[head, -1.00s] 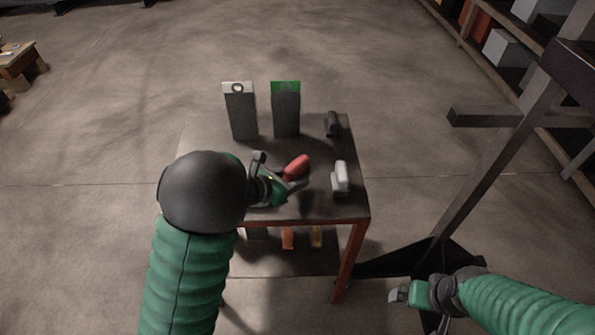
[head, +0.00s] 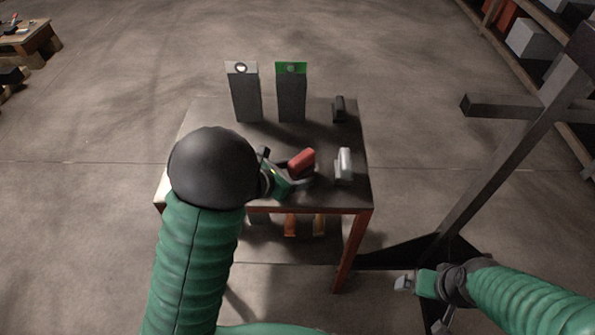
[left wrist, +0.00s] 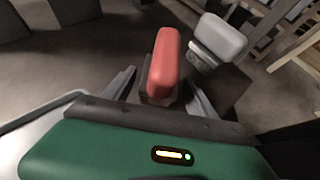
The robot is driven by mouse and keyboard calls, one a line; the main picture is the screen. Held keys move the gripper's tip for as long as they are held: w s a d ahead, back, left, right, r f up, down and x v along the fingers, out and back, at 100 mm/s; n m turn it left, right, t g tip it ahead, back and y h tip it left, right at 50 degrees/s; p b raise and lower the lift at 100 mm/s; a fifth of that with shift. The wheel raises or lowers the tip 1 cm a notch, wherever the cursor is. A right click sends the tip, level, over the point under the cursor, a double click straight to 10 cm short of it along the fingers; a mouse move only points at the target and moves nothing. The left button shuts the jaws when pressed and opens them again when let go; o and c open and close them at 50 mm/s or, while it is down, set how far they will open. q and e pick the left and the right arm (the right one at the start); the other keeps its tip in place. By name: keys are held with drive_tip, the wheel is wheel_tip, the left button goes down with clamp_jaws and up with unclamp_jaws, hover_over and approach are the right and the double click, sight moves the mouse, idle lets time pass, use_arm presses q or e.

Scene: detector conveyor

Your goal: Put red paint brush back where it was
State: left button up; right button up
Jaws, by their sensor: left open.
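The red paint brush (head: 302,161) is on the dark table (head: 215,115), right of its middle. In the left wrist view the red brush (left wrist: 164,62) stands between the two fingers, its red part uppermost above a dark lower part. My left gripper (head: 290,176) is open around the brush; contact with the fingers cannot be made out. It also shows in the left wrist view (left wrist: 155,95). My right gripper (head: 418,284) is at the lower right, away from the table; its jaw state is unclear.
A white-grey brush (head: 344,163) stands just right of the red one. A black one (head: 339,108) is behind it. Two tall dark boxes, one white-topped (head: 243,92) and one green-topped (head: 291,92), stand at the back. A dark metal stand (head: 500,150) is right of the table.

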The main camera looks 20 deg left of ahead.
use_arm(q)
drive_tip(key=shift+s+r, duration=0.2)
drive_tip(key=v, duration=0.3)
drive_tip(key=p+v, duration=0.1)
drive_tip(key=v, duration=0.3)
drive_tip(key=a+v, duration=0.1)
drive_tip(key=v, duration=0.3)
drive_tip(key=shift+f, duration=0.15)
drive_tip(key=shift+s+d, duration=0.1)
drive_tip(key=shift+s, duration=0.15)
drive_tip(key=shift+d, duration=0.1)
